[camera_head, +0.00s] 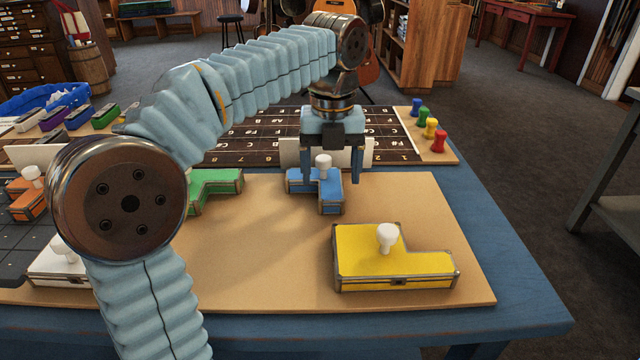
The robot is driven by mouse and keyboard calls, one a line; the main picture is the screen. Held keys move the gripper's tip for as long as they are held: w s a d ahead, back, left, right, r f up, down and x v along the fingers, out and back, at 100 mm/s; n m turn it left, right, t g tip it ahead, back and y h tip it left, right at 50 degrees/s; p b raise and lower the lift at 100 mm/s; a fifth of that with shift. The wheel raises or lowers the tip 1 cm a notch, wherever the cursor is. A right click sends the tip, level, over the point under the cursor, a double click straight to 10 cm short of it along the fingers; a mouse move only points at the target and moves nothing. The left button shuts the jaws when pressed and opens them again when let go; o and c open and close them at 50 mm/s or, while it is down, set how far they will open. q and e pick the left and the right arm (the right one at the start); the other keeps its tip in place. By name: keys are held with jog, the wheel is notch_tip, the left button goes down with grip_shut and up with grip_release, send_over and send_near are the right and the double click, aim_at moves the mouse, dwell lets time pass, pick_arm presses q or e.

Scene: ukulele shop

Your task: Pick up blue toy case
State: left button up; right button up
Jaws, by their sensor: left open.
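The blue toy case (329,192) is a small angular case with metal-look edges and a white knob (323,166) on top. It lies on the tan board (270,260) near the board's back edge. My left gripper (332,176) points down over it with its jaws open. One finger shows on each side of the white knob, and I see no contact with it. The fingertips are close to the case top; whether they touch it I cannot tell. My right gripper is not in view.
A yellow case (360,252) lies at the front right of the board, and a green case (215,185) lies left of the blue one. Behind is a dark lettered board (400,150) with coloured pegs (430,128) beside it.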

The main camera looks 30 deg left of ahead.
aim_at(331, 186)
pick_arm(q)
notch_tip(331, 186, down, 4)
jog(key=shift+w+r, duration=0.1)
jog(key=shift+r, duration=0.05)
jog(key=shift+c, duration=0.2)
jog(key=c, duration=1.1)
jog(key=shift+c, duration=0.2)
